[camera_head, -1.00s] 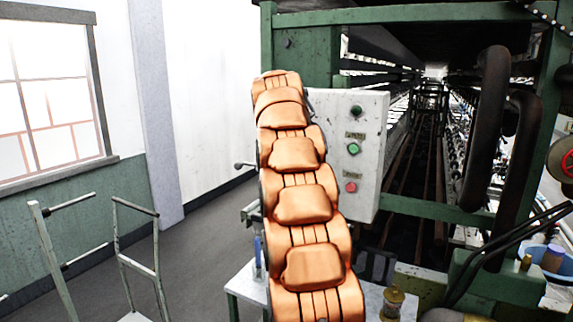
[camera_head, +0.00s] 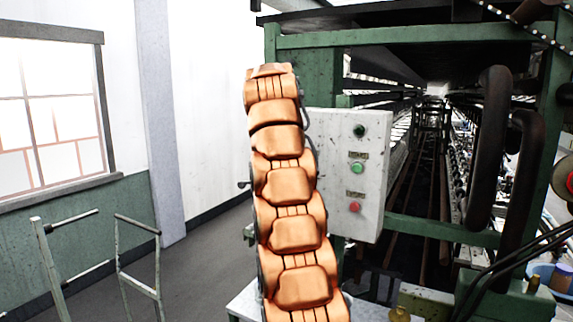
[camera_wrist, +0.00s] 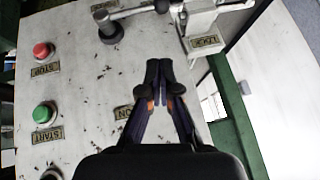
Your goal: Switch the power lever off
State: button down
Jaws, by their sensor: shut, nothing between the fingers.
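The power lever (camera_wrist: 138,12) is a grey metal rod with a dark round knob (camera_wrist: 110,30), at the top of the wrist view. It runs across the panel of the white control box (camera_wrist: 85,85). In the head view the control box (camera_head: 372,130) stands right of my arm, with a small knob showing at the arm's left. My gripper (camera_wrist: 165,66) is shut and empty, its tips over the panel just below the rod. I cannot tell whether they touch anything. An "ON" label (camera_wrist: 123,113) is partly behind a finger. In the head view my gripper is hidden by the arm.
A red stop button (camera_wrist: 42,51) and a green start button (camera_wrist: 43,113) protrude from the panel. The green machine frame (camera_head: 445,231) and dark pipes (camera_head: 488,150) stand right of the box. Metal rails (camera_head: 138,262) stand at left, with open floor between.

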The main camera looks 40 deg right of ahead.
jog(key=v, duration=0.1)
jog(key=p+v, duration=0.1)
jog(key=v, duration=0.1)
jog(key=shift+w+a+r, duration=0.15)
jog(key=shift+w+r, duration=0.05)
jog(key=shift+a, duration=0.1)
dwell(0.5)
jog(key=s+a+f+n+g+y, duration=0.1)
jog(key=s+a+f+n, duration=0.2)
jog(key=a+f, duration=0.35)
jog(key=s+a+f+n+g+y, duration=0.1)
jog(key=s+a+f+n+y, duration=0.15)
jog(key=a, duration=0.65)
jog(key=s+a+f+n+g, duration=0.1)
jog(key=s+a+f+n, duration=0.2)
jog(key=a+f, duration=0.35)
jog(key=s+a+f+n+g, duration=0.1)
jog(key=s+a+f+n, duration=0.1)
jog(key=s+a+f, duration=0.3)
jog(key=s+a+f+n+g+y, duration=0.1)
jog(key=s+a+f, duration=0.4)
jog(key=s, duration=0.7)
jog(key=s+a+f+n+g+y, duration=0.1)
jog(key=s+a+f+n, duration=0.3)
jog(key=s+a+f, duration=0.2)
jog(key=s+f, duration=0.2)
jog(key=s, duration=0.1)
jog(key=shift+f, duration=0.2)
